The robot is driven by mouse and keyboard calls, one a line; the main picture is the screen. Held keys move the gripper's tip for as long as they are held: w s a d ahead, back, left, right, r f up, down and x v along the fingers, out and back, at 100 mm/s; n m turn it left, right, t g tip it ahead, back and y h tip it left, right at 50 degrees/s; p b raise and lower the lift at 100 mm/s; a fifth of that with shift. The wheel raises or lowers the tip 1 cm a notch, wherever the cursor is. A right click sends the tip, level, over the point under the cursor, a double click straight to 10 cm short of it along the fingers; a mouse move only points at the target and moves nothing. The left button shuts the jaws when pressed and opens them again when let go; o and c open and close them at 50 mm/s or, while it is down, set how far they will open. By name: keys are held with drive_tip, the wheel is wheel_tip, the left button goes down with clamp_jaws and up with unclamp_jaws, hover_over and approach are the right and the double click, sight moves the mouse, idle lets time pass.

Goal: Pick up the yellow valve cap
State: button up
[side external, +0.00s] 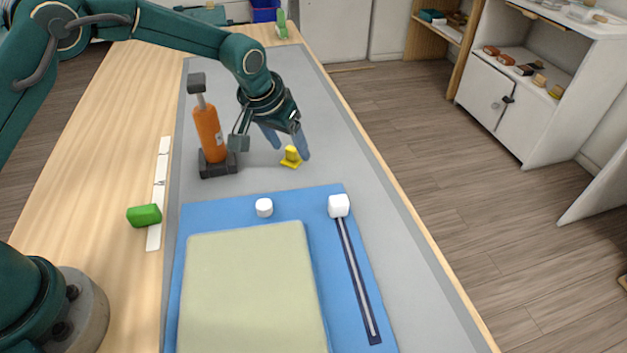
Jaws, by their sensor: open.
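The yellow valve cap (291,157) stands on the grey mat (340,150), behind the blue board. It has a wider base and a narrower top. My gripper (288,148) is over it from behind, with its blue fingers apart and pointing down. One finger shows to the right of the cap and the other to its left and a little behind. Whether either finger touches the cap cannot be told from this view. The cap appears to rest on the mat.
An orange cylinder tool (208,132) on a dark base stands left of my gripper. A blue board (195,217) with a pale pad, white knob (339,205) and white cylinder (264,207) lies in front.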

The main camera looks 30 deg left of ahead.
drive_tip(key=shift+w+f, duration=0.2)
drive_tip(key=shift+f, duration=0.3)
clamp_jaws()
drive_tip(key=shift+r, duration=0.1)
